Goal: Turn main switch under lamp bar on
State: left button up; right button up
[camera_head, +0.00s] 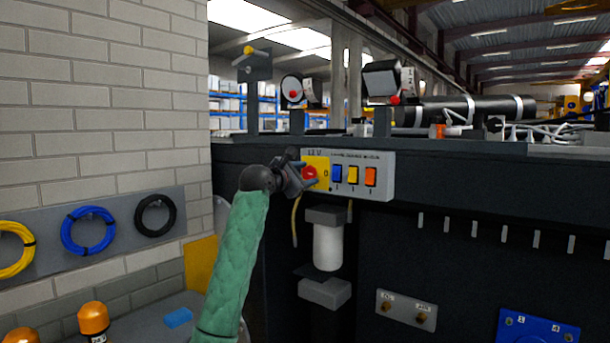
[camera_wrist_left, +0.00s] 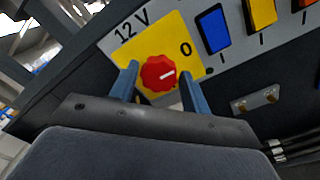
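The main switch is a red round knob (camera_head: 310,173) on a yellow plate marked 12 V and 0, at the left end of a grey switch panel (camera_head: 388,190). My left gripper (camera_head: 307,175) is at the knob. In the left wrist view its two blue fingers (camera_wrist_left: 160,84) stand apart, one on each side of the knob, with visible gaps. The lamp bar carries lamps (camera_head: 381,80) above the panel. My right gripper is not in view.
Blue (camera_head: 337,173), yellow (camera_head: 353,175) and orange (camera_head: 371,177) rocker switches sit right of the knob. A white cylinder (camera_head: 328,247) hangs below the panel. A brick wall (camera_head: 100,90) with cable coils stands at left.

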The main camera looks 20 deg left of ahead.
pick_arm(q)
jog(key=c, duration=0.5)
jog(key=shift+c, duration=0.2)
